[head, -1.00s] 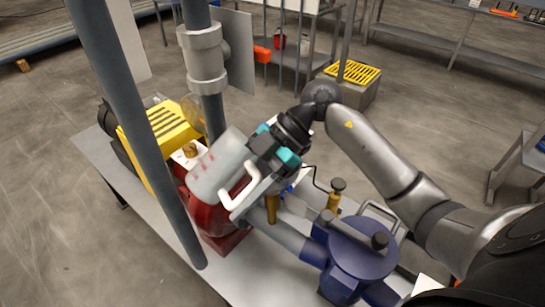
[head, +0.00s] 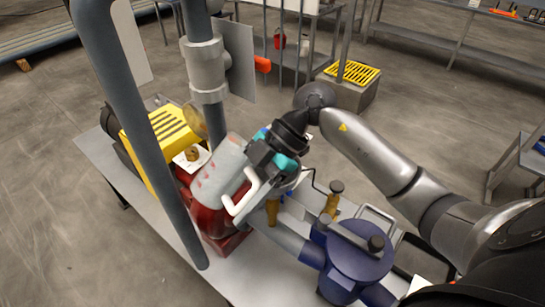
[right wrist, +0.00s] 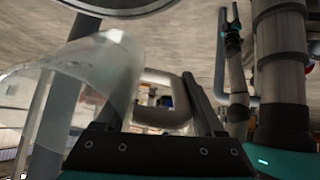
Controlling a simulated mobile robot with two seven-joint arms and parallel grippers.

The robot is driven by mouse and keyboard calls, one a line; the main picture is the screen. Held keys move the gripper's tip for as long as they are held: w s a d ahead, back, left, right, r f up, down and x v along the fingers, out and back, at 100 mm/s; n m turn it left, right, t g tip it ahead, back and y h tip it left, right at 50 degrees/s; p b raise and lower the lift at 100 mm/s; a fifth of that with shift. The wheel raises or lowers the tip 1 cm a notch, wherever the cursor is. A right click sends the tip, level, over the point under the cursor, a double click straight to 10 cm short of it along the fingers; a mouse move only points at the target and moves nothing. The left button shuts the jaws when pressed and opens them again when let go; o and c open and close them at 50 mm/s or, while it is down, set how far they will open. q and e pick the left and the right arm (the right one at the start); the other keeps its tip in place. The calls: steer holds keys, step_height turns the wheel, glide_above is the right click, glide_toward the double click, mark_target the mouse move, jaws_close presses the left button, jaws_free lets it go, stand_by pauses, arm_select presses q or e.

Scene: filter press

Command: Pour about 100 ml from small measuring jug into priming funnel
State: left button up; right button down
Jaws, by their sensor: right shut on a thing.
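The small measuring jug (head: 217,172) is a clear, whitish cylinder with red marks and a white handle (head: 246,198). My right gripper (head: 262,172) is shut on the jug's handle and holds the jug tilted over the red pump body (head: 212,222). In the right wrist view, the clear jug wall (right wrist: 100,75) fills the left side and the handle (right wrist: 165,98) lies between the fingers. I cannot make out the priming funnel for certain, nor any liquid level or stream. My left gripper is not in view.
A grey vertical pipe (head: 207,75) stands just behind the jug, and a thicker dark pipe (head: 130,120) crosses in front at left. A yellow slotted motor cover (head: 165,135) is left of the jug. A blue housing (head: 350,262) stands on the grey bench at right.

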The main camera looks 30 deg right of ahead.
steer(key=shift+r+h+p, duration=0.4)
steer(key=shift+h+p, duration=0.5)
steer(key=shift+p, duration=1)
steer(key=a+f+h+p, duration=0.3)
steer(key=f+h, duration=0.4)
steer(key=f, duration=0.1)
steer(key=shift+f, duration=0.4)
stand_by(1.4)
